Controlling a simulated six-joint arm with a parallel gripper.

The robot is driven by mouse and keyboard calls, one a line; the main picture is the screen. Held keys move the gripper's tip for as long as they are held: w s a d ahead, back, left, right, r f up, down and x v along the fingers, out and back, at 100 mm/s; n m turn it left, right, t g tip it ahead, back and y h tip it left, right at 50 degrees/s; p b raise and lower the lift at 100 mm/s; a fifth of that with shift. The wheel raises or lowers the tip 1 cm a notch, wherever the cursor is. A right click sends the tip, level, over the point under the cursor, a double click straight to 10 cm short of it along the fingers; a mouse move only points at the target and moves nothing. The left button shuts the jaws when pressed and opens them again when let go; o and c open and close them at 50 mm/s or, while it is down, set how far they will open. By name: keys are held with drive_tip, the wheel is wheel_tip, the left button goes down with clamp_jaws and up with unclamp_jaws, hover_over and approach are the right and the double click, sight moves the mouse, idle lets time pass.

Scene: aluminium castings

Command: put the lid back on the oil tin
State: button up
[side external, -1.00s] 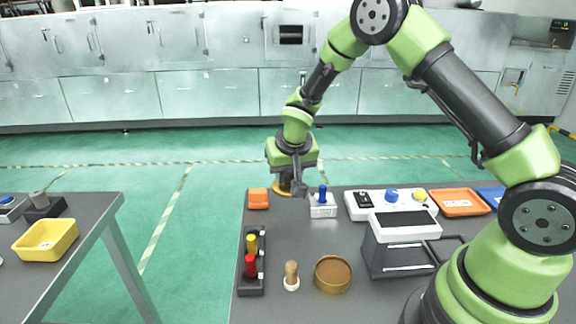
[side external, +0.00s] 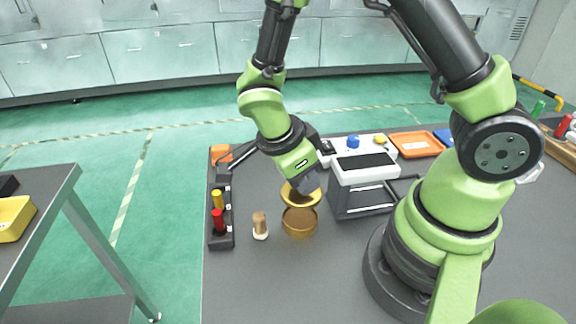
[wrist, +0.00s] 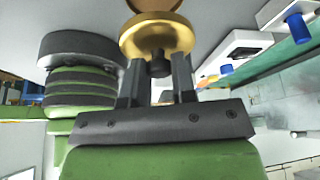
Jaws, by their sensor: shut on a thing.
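The oil tin (side external: 299,224) is a round, brassy, open-topped tin standing on the grey table. My gripper (side external: 304,184) is tilted and shut on the lid (side external: 300,199), a round golden disc. In the wrist view the fingers (wrist: 158,70) close on the lid's dark knob, with the golden lid (wrist: 158,36) beyond them. The lid is just above and slightly behind the tin in the side view; whether they touch I cannot tell. A strip of the tin (wrist: 150,5) shows past the lid in the wrist view.
A wooden-handled tool (side external: 260,224) stands left of the tin. A dark rack (side external: 221,238) with red and yellow handles is further left. A grey box-shaped device (side external: 358,200) stands close on the right. An orange tray (side external: 416,145) lies behind it. The table in front of the tin is clear.

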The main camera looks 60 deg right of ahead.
drive_tip(key=shift+f, duration=2.95)
drive_tip(key=shift+f, duration=0.15)
drive_tip(key=o, duration=1.5)
drive_tip(key=shift+c, duration=0.2)
drive_tip(key=shift+r, duration=3.5)
clamp_jaws()
